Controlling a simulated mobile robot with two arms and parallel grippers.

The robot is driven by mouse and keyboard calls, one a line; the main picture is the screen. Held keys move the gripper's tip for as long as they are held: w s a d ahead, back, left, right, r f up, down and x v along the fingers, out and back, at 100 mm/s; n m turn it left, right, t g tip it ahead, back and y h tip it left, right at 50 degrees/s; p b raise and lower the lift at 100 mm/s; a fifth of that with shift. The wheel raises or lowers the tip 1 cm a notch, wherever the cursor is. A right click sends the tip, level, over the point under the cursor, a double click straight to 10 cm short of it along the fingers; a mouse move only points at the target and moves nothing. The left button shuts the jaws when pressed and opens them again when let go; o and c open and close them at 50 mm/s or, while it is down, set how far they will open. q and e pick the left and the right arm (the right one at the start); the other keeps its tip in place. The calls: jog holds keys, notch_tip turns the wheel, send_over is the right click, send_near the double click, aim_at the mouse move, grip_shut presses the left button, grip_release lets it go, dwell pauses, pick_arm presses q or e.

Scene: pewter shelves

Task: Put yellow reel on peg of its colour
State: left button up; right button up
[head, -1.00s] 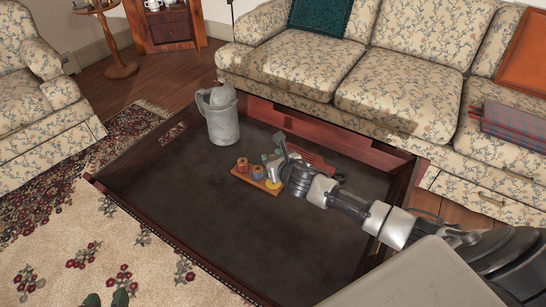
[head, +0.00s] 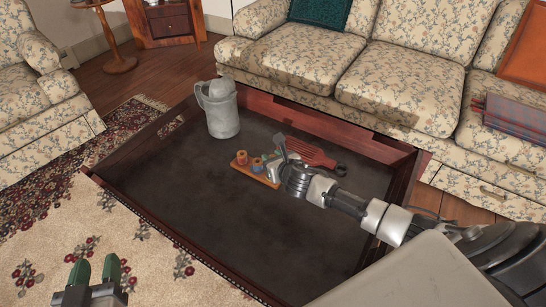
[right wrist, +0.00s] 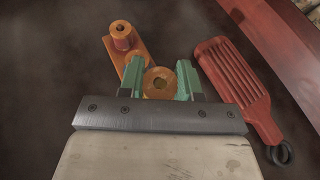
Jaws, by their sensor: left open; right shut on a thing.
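My right gripper (head: 268,166) is over the right end of a small wooden peg board (head: 264,180) on the dark tabletop. My left gripper (head: 96,272) is open and empty at lower left, over the rug.
A red slotted spatula (head: 312,154) lies right of the board, close to my right gripper. A grey pitcher (head: 221,112) stands at the back left. The table's raised wooden rim (head: 340,135) runs around it. The front tabletop is clear.

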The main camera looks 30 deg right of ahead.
pick_arm(q)
jog(key=shift+r, duration=0.1)
pick_arm(e)
jog(key=shift+f, duration=0.25)
pick_arm(q)
jog(key=shift+f, duration=0.25)
dwell(0.3)
jog(key=shift+s+a+f+g, duration=0.15)
jog(key=shift+f+g, duration=0.1)
jog(key=shift+g, duration=0.15)
jog(key=shift+s+a+f+g+y+p, duration=0.15)
jog(key=shift+f+g+y+p, duration=0.2)
jog(key=shift+f+g, duration=0.2)
pick_arm(e)
jog(key=shift+r, duration=0.1)
pick_arm(q)
jog(key=shift+r+t, duration=0.45)
pick_arm(e)
jog(key=shift+f, duration=0.35)
pick_arm(q)
jog(key=shift+w+d+r+t, duration=0.2)
jog(key=shift+d+r+t, duration=0.05)
jog(key=shift+t, duration=0.05)
pick_arm(e)
jog(key=shift+f, duration=0.15)
